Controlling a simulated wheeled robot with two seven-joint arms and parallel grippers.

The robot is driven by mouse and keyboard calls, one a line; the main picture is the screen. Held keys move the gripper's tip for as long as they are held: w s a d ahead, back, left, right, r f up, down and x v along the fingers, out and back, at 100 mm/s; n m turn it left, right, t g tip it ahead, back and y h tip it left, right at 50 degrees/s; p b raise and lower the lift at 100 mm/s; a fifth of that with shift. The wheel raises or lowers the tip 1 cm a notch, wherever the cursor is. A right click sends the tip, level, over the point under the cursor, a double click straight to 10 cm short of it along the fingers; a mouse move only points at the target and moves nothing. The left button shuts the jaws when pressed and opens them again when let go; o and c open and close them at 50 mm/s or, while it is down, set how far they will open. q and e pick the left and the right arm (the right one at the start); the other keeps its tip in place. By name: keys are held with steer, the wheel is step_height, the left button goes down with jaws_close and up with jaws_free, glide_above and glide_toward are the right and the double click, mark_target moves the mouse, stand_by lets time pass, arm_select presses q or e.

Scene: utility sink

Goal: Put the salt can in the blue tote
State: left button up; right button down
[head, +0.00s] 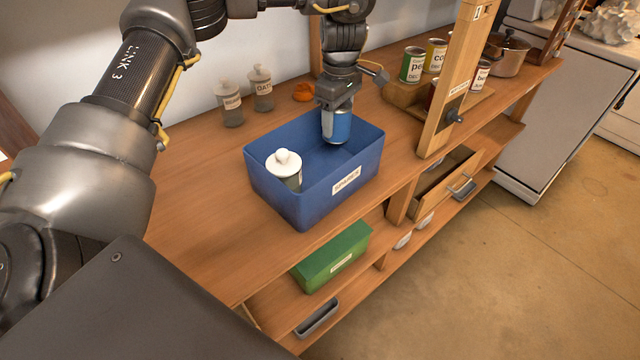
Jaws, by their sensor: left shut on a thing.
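The blue tote (285,207) stands on the wooden counter, with a white label on its front wall. My left gripper (338,104) is shut on a blue can with a pale top band, the salt can (337,128); no writing on it can be read. It hangs upright over the back right part of the tote, its lower end inside the outline of the walls. I cannot tell whether it touches the floor of the tote. My right gripper is out of view.
A white lidded jar (286,172) stands in the tote's left part. Two glass jars (262,90) and an orange item (303,92) are behind it. A green box (330,258) is on the shelf below.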

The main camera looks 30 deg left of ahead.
mark_target(336, 138)
arm_select(q)
step_height(336, 138, down, 6)
steer(key=shift+r, duration=0.15)
steer(key=shift+f, duration=0.2)
step_height(336, 138, down, 4)
steer(key=shift+r+p, duration=0.1)
steer(key=shift+p, duration=0.6)
steer(key=o, duration=1.3)
